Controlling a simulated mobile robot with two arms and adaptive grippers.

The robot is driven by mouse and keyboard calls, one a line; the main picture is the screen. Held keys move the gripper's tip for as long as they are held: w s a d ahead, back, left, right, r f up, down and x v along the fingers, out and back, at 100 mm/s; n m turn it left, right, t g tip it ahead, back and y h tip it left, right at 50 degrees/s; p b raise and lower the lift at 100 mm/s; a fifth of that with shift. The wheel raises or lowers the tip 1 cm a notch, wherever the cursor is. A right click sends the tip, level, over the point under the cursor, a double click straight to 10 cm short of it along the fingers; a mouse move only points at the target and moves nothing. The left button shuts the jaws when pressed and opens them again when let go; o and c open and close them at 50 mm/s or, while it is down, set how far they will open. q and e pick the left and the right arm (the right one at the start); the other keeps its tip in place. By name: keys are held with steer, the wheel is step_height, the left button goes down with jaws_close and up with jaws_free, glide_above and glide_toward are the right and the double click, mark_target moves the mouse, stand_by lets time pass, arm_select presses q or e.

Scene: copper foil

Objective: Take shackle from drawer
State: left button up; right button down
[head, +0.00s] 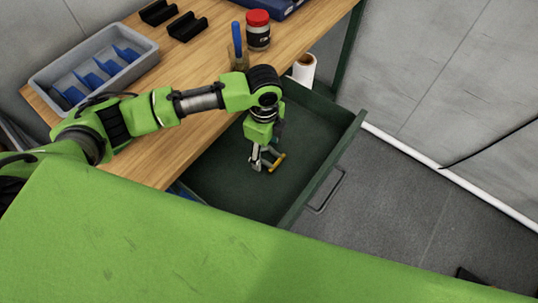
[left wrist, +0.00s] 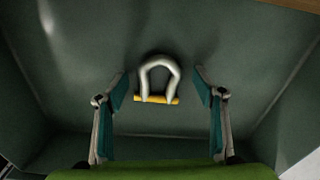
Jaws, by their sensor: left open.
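The shackle is a silver U-shaped bow with a yellow pin (left wrist: 158,100). It lies on the floor of the dark green drawer (head: 225,175), which is pulled out from under the wooden bench. My left gripper (head: 267,165) reaches down into the drawer above the shackle. In the left wrist view my left gripper (left wrist: 160,92) is open, with one teal-padded finger on each side of the shackle and gaps between. In the head view the shackle is mostly hidden by the gripper; a yellow bit (head: 277,162) shows beside the fingers. My right gripper is not in view.
The drawer walls rise around the gripper, with the front wall (head: 325,172) at the right.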

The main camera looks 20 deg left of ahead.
arm_select(q)
steer(key=shift+f, duration=0.2)
steer(key=c, duration=1.4)
steer(key=shift+r, duration=0.2)
